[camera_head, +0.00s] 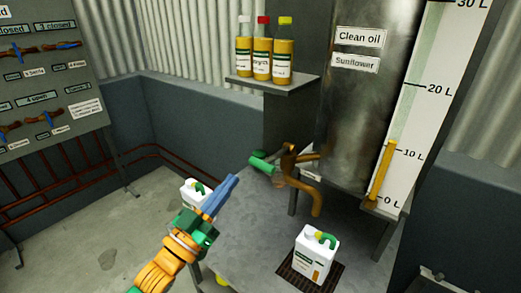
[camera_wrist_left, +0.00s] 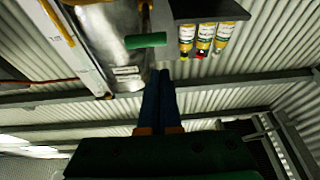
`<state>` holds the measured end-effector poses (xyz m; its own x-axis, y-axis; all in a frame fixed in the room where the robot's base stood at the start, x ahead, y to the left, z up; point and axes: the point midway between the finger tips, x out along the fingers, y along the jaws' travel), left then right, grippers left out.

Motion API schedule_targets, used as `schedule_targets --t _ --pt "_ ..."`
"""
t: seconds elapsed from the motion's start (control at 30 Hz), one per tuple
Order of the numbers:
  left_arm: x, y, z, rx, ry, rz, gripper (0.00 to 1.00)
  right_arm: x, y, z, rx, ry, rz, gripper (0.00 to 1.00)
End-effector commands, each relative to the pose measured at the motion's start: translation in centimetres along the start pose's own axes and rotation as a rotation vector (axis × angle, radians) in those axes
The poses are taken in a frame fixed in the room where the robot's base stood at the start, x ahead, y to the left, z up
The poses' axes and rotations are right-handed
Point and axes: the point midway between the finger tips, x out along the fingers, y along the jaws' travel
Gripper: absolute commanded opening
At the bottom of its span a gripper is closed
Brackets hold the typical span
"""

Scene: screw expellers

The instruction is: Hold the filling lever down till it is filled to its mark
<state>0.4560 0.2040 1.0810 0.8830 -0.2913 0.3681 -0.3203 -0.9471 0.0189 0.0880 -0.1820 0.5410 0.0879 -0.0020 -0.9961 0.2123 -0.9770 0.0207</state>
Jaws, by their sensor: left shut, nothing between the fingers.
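The filling lever has a green handle (camera_head: 263,162) beside the brown tap (camera_head: 302,182) of the oil tank (camera_head: 365,120). The handle also shows in the left wrist view (camera_wrist_left: 146,41). A white jug (camera_head: 315,255) with a green handle stands upright below the spout; an amber patch shows low on its front, but its mark is too small to read. My left gripper (camera_head: 234,180) is shut and empty, its blue fingers to the lower left of the lever and apart from it. In the left wrist view the fingers (camera_wrist_left: 159,78) point toward the handle. My right gripper is out of view.
The jug stands on a dark grate (camera_head: 288,275) in the grey table (camera_head: 250,245). Another white jug (camera_head: 190,190) is partly hidden behind my left gripper. Yellow bottles (camera_head: 261,60) stand on a shelf (camera_head: 272,84) above. A gauge (camera_head: 425,95) shows amber to just above 10 L.

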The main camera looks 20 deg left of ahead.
Motion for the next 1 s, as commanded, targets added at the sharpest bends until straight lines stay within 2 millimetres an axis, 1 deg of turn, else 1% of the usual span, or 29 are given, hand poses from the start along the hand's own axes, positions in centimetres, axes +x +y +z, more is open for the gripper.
schedule_targets --t 0.03,0.1,0.37,0.47,0.57,0.8,0.93,1.0 --pt "0.2 0.4 -1.0 0.0 0.022 0.015 0.0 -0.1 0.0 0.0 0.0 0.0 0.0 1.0" --pt "0.2 0.7 -1.6 -0.001 0.037 0.025 0.0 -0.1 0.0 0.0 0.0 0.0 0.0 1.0" --pt "0.3 0.7 -1.6 -0.002 0.037 0.025 0.0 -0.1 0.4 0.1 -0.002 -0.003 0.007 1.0" --pt "0.9 0.7 -1.7 -0.002 0.038 0.024 0.0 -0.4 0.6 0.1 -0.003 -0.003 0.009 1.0" --pt "2.5 0.7 -2.0 -0.003 0.04 0.024 0.0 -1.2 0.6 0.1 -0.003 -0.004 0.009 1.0" --pt "7.9 0.8 -2.3 -0.003 0.038 0.023 0.0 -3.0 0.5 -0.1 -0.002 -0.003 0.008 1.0" --pt "10.6 0.9 -2.3 -0.001 0.037 0.024 0.0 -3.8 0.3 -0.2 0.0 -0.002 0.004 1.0" --pt "9.6 0.9 -0.8 -0.004 0.03 0.023 0.0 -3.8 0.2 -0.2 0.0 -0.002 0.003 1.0"
